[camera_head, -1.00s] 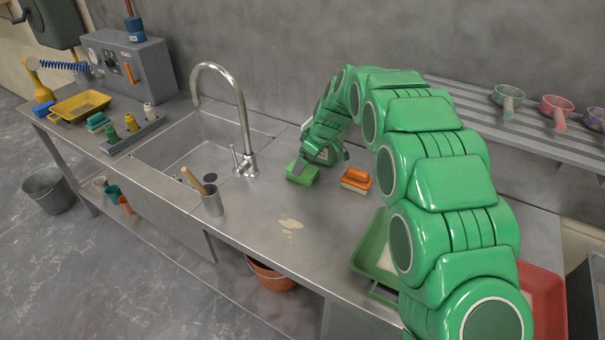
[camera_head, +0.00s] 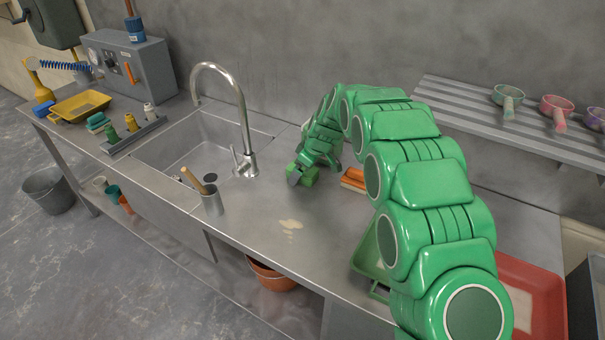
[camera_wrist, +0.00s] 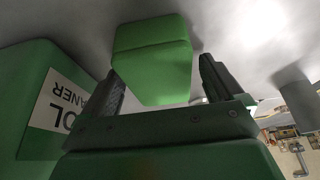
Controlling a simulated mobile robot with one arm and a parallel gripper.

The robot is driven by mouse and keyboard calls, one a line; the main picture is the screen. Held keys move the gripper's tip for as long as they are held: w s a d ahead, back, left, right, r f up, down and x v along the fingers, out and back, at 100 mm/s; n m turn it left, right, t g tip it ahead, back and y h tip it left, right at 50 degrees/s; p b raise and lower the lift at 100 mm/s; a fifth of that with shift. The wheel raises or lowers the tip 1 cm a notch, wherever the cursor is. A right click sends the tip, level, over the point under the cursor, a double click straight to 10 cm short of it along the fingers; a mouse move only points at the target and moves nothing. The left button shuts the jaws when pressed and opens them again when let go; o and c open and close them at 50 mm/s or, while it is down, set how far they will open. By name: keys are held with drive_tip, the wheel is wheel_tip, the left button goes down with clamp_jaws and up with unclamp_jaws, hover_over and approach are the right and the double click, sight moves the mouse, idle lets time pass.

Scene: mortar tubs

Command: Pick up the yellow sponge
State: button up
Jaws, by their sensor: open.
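I see no yellow sponge in either view. A green block (camera_head: 310,177), which looks like a sponge, lies on the steel counter to the right of the sink. My gripper (camera_head: 301,172) is down at this block and partly covers it. In the wrist view the green block (camera_wrist: 152,62) sits between the two open fingers, with a gap visible on the right side. I cannot tell whether the left finger touches it.
A green container (camera_wrist: 40,95) with a cleaner label stands close beside the left finger. An orange block (camera_head: 353,180) lies to the right of my gripper.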

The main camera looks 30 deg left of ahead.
drive_tip(key=shift+f, duration=0.1)
drive_tip(key=shift+c, duration=0.2)
drive_tip(key=c, duration=1)
drive_tip(key=shift+r, duration=1.7)
drive_tip(key=shift+s+r, duration=0.2)
drive_tip(key=s, duration=1.7)
drive_tip(key=shift+s, duration=0.3)
